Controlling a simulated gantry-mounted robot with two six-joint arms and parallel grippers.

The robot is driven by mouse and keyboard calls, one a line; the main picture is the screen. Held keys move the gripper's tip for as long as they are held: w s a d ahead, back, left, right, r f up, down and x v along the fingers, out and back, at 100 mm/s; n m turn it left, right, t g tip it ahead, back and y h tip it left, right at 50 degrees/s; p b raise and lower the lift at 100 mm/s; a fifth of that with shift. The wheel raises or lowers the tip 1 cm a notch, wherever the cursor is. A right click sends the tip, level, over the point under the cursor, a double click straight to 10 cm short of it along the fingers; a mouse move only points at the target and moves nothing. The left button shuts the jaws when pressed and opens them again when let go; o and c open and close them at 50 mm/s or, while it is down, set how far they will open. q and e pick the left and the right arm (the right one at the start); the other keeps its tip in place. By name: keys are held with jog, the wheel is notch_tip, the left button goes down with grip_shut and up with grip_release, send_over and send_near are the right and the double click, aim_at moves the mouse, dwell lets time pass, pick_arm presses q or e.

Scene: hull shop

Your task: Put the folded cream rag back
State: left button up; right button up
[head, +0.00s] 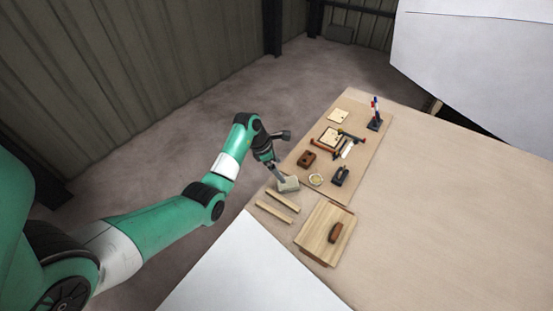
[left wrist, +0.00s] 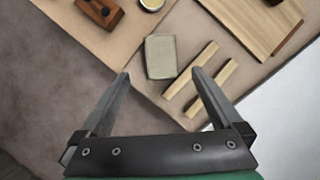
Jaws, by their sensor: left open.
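The folded cream rag (head: 289,186) is a small greyish-cream rectangle lying flat near the table's left edge. It also shows in the left wrist view (left wrist: 160,56), just beyond and between the fingertips. My left gripper (head: 281,180) is open and close to the rag in the head view, its fingers pointing down. In the left wrist view the two fingers (left wrist: 160,73) stand wide apart with nothing between them that they touch. Whether the fingertips are above the rag or level with it I cannot tell. My right gripper is in neither view.
Two wooden strips (head: 277,207) lie beside the rag. A wooden board (head: 316,225) carries a brown block (head: 335,232). A brown wooden tool (head: 307,159), a small round tin (head: 316,180) and a dark plane (head: 340,175) lie close by. The table's right side (head: 450,210) is clear.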

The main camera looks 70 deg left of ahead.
pick_arm(q)
jog(key=shift+v, duration=1)
